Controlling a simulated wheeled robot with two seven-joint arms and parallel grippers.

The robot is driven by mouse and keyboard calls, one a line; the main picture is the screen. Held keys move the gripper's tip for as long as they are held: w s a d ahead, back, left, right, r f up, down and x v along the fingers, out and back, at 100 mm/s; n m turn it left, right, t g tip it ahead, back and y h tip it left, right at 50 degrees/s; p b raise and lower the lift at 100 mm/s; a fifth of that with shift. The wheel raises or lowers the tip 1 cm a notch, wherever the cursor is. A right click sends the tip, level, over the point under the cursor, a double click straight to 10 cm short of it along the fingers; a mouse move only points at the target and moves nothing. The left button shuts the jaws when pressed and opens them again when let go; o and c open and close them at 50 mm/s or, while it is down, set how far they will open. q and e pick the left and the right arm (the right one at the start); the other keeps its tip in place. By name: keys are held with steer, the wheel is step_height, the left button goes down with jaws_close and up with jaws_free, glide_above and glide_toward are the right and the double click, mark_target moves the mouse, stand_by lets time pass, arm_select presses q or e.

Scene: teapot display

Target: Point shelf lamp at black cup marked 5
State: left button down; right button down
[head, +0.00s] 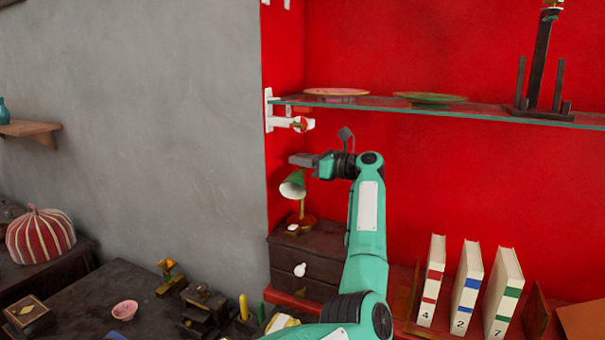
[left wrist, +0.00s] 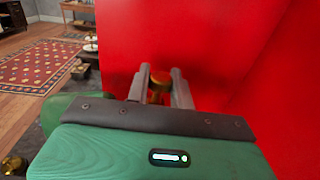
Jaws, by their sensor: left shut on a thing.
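The lamp has a green shade (head: 293,184) tilted down to the left and a brass base (head: 301,222). It stands on a small dark drawer cabinet (head: 305,262) in the red shelf unit. My left gripper (head: 300,160) is at the top of the lamp, just above the shade. In the left wrist view its fingers are shut on a brass-coloured part (left wrist: 159,80), which appears to belong to the lamp. The exact grip is hidden in the head view. I see no black cup marked 5 in either view. My right gripper is not in view.
A glass shelf (head: 385,107) with plates runs above my left arm. A white bracket (head: 290,122) sticks out close above the gripper. Numbered books (head: 466,290) stand to the right of the arm. A dark table (head: 85,300) with small items lies at the lower left.

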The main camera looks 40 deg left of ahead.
arm_select(q)
steer(key=n+g+h+b, duration=0.1)
steer(key=g, duration=0.1)
steer(key=shift+a+f+n+g, duration=0.1)
steer(key=shift+f+n+g, duration=0.05)
steer(key=shift+n+g, duration=0.2)
steer(key=shift+n+g+h, duration=0.3)
steer(key=shift+n+g, duration=0.25)
steer(key=shift+g, duration=0.2)
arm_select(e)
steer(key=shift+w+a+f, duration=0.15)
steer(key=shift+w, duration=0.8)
arm_select(q)
steer(key=shift+n+g+h, duration=0.4)
steer(key=shift+n+g, duration=0.1)
steer(key=shift+g, duration=0.1)
steer(key=shift+f, duration=0.1)
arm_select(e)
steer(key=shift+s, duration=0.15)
arm_select(q)
steer(key=c, duration=1.6)
jaws_free()
steer(key=o, duration=0.3)
steer(key=shift+a, duration=0.1)
steer(key=shift+o, duration=0.2)
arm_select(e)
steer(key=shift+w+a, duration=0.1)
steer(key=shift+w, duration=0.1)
